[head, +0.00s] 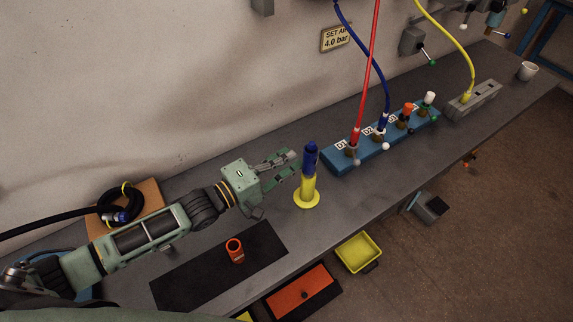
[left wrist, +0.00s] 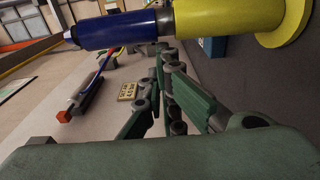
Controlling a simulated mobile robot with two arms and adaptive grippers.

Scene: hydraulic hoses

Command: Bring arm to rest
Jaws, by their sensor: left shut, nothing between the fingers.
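My left arm reaches in from the left in the head view. My left gripper (head: 290,164) is shut and empty, above the bench, just left of a blue-topped piece (head: 310,158) standing upright on a yellow stand (head: 307,189). In the left wrist view the shut fingers (left wrist: 163,62) point toward the blue piece (left wrist: 115,29) and the yellow stand (left wrist: 225,22). I cannot tell whether the fingertips touch it. My right gripper is in neither view.
A blue manifold (head: 343,158) with red and blue hoses attached lies farther right on the bench. An orange cup-like part (head: 235,249) stands on a black mat (head: 185,279). A coiled black hose (head: 120,206) lies at left. A yellow bin (head: 358,253) sits below the front edge.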

